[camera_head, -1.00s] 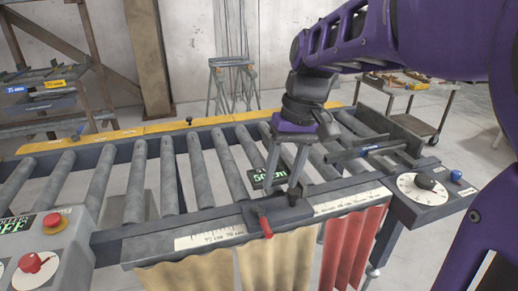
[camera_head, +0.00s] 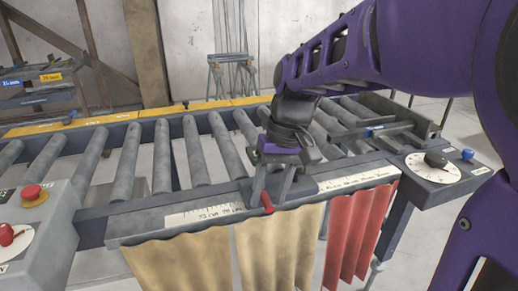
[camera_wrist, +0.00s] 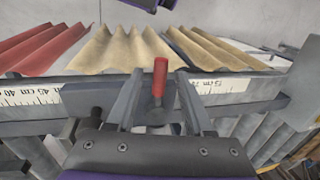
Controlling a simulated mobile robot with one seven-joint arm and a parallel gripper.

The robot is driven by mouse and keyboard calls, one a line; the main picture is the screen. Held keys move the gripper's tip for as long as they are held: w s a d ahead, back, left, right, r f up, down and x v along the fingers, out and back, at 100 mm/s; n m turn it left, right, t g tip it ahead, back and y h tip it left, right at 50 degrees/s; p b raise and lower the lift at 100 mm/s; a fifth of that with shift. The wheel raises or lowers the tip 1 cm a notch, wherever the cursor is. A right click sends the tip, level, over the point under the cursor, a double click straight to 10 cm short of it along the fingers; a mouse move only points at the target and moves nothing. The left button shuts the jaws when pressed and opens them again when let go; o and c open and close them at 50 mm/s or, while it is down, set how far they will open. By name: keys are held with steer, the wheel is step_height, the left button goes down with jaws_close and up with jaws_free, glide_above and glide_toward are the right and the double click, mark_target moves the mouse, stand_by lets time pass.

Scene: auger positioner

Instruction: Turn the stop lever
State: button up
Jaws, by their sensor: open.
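The stop lever has a red handle (camera_head: 266,202) and sits on the dark sliding stop at the roller table's front rail. In the wrist view the red handle (camera_wrist: 160,77) stands between my two fingers, with a visible gap on each side. My gripper (camera_head: 273,190) is open above the stop, fingers pointing down. In the wrist view the fingers of my gripper (camera_wrist: 158,88) reach along both sides of the lever and its grey round base (camera_wrist: 157,116). The gripper hides part of the stop in the head view.
A white ruler scale (camera_head: 205,215) runs along the front rail (camera_head: 150,220). Tan (camera_head: 180,255) and red (camera_head: 362,232) curtains hang below it. A control box with a red button (camera_head: 34,194) is at left. A dial box (camera_head: 440,170) is at right.

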jaws_close()
stand_by(1.4)
